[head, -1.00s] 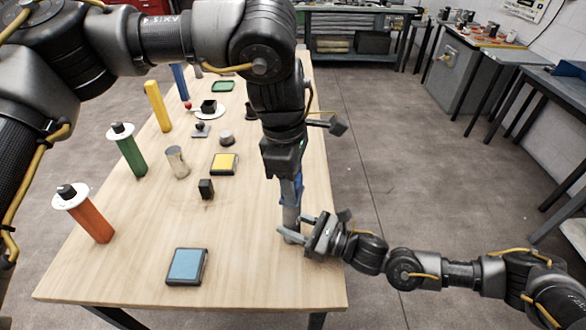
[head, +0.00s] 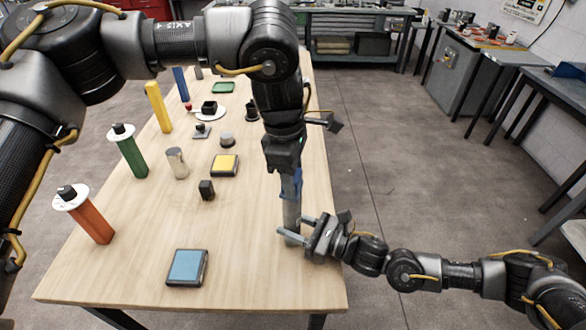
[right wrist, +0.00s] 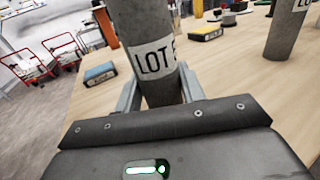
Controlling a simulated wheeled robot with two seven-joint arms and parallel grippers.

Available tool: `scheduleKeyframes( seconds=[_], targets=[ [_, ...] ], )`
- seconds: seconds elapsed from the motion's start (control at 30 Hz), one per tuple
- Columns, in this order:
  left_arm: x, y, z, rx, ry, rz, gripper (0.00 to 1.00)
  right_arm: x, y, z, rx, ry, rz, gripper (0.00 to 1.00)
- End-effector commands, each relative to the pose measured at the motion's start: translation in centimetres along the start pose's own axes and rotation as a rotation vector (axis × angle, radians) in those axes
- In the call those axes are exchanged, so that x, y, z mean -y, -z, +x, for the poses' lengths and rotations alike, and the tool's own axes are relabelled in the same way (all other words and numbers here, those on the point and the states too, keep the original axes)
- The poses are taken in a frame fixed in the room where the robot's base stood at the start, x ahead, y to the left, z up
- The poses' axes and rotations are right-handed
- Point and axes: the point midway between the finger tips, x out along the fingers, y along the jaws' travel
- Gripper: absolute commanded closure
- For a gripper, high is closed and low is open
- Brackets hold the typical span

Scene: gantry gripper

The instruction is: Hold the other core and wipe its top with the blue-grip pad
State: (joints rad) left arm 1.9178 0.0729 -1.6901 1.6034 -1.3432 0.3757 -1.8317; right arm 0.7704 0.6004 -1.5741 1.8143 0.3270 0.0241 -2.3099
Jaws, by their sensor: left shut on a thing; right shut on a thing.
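A grey concrete core (head: 291,214) stands upright near the table's right edge. My right gripper (head: 297,238) is shut around its lower part. In the right wrist view the core (right wrist: 143,25) carries a white label reading "LOT" and sits between my right fingers (right wrist: 160,92). My left gripper (head: 286,170) points down right above this core, shut on the blue-grip pad (head: 298,184). Only a little blue shows beside the fingers, and the contact between pad and core top is hidden. A second grey core (head: 177,162) stands apart near the table's middle; it also shows in the right wrist view (right wrist: 290,28).
A blue-topped box (head: 187,267), a yellow-topped box (head: 225,166) and a small black block (head: 206,190) lie on the wooden table (head: 130,260). Orange (head: 90,218), green (head: 131,155) and yellow (head: 158,107) posts line the left side.

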Motion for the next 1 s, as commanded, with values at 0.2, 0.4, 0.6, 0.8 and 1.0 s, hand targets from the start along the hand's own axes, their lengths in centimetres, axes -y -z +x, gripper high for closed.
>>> scheduleKeyframes(
  seconds=[0.2, 0.4, 0.6, 0.8, 1.0],
  targets=[
    [2.1, -0.6, 0.1, 0.0, 0.005, 0.004, 0.86, 0.0, 0.0, 0.0, 0.001, 0.0, 0.001, 1.0],
    [2.6, -1.0, -1.6, 0.001, -0.004, 0.001, 0.86, 0.0, -0.1, 0.0, 0.001, 0.0, 0.001, 1.0],
    [2.7, -1.2, -3.5, 0.001, 0.0, 0.0, 0.86, 0.0, 0.0, 0.0, 0.001, 0.0, 0.001, 1.0],
    [2.7, -1.4, -5.3, 0.0, 0.0, 0.0, 0.86, 0.0, 0.0, 0.0, 0.001, 0.0, 0.001, 1.0],
    [2.7, -1.7, -7.1, 0.0, 0.0, 0.0, 0.86, 0.0, 0.0, 0.0, 0.001, 0.0, 0.001, 1.0]
  ],
)
